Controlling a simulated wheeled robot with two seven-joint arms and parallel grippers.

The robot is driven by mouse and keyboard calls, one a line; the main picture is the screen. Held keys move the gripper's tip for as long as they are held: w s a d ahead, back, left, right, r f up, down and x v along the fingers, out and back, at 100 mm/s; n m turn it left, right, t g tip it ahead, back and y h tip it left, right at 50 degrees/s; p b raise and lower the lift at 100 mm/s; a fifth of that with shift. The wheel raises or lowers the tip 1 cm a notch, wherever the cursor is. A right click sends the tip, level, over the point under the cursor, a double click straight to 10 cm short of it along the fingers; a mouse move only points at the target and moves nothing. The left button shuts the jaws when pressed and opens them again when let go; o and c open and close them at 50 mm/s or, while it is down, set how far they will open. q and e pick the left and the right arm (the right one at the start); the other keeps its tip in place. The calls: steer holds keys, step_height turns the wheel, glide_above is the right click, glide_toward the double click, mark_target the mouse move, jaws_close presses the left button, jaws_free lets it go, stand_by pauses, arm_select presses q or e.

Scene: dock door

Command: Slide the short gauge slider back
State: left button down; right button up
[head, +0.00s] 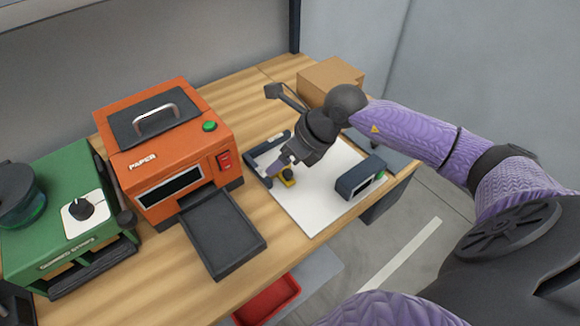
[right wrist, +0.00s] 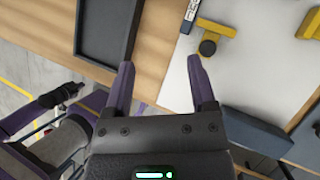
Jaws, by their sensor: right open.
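A white board (head: 309,205) lies on the table. A small yellow slider with a round black knob (head: 287,177) sits on it, and it also shows in the right wrist view (right wrist: 222,29). A dark gauge block (head: 267,150) stands at the board's left edge. A second dark gauge block (head: 362,178) stands at its right. My right gripper (head: 276,168) is open and empty, just beside the yellow slider. In the right wrist view its two fingers (right wrist: 160,62) are apart, with the slider beyond the right finger. Dark and purple parts at the left there look like my left arm; its jaws are unclear.
An orange PAPER machine (head: 190,150) with a dark tray (head: 222,233) stands left of the board. A green machine (head: 65,215) is further left. A cardboard box (head: 330,78) stands behind my right wrist. A red bin (head: 267,300) sits below the table's front edge.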

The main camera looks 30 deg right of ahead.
mark_target(288, 172)
steer(key=d+h, duration=0.3)
steer(key=d, duration=0.2)
steer(key=shift+g, duration=0.4)
steer(key=b+x, duration=0.1)
steer(key=x, duration=0.4)
steer(key=b+x, duration=0.1)
steer(key=x, duration=0.3)
steer(key=shift+s+f, duration=0.1)
steer(key=shift+f, duration=0.4)
steer(key=c, duration=0.7)
jaws_close()
steer(key=shift+r, duration=0.1)
